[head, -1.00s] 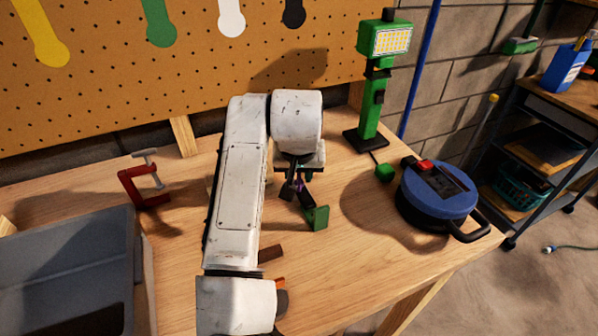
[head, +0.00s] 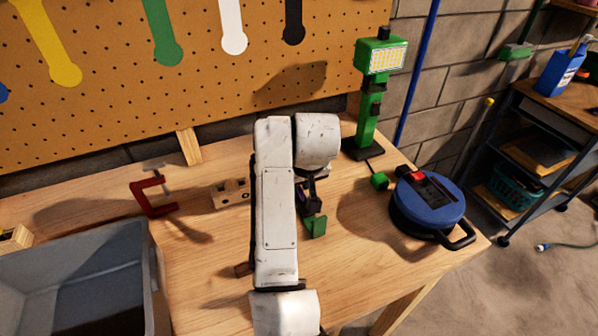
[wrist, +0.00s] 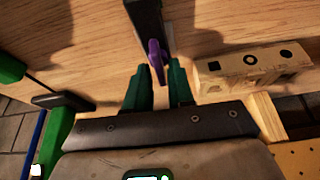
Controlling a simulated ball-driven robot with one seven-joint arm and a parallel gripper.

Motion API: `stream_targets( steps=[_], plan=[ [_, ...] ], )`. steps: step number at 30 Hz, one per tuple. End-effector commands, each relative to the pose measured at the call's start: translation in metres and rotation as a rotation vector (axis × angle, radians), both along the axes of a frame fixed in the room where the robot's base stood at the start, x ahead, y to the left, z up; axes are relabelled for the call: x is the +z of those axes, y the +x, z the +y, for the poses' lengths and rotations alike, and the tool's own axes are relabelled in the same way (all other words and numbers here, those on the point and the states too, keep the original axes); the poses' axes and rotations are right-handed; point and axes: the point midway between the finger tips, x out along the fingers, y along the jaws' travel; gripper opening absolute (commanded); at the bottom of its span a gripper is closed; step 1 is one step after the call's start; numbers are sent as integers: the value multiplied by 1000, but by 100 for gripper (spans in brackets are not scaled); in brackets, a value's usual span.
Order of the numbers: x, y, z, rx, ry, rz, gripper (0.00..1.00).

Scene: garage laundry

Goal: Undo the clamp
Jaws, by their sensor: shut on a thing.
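A dark bar (wrist: 150,20) with a purple lever (wrist: 157,58) runs up out of the wrist view. My gripper (wrist: 162,75) has its green fingertips closed around the purple lever at the bar's lower end. A separate red C-shaped clamp (head: 150,197) stands upright on the bench at the left, away from my gripper.
A wooden block with holes (head: 230,194) sits left of my arm. A grey bin (head: 80,270) fills the front left. A green work lamp (head: 368,120) and a blue cable reel (head: 432,200) stand at the right. The pegboard (head: 230,80) closes the back.

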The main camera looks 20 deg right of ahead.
Motion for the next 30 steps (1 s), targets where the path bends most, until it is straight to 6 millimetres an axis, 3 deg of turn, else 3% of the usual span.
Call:
stream_targets(
  steps=[15,16,19,30],
  plan=[
    [-2,0,1,77,2,2,0],
    [-2,0,1,77,2,2,26],
    [-2,0,1,77,2,2,35],
    [8,-3,0,76,0,-1,35]
  ],
)
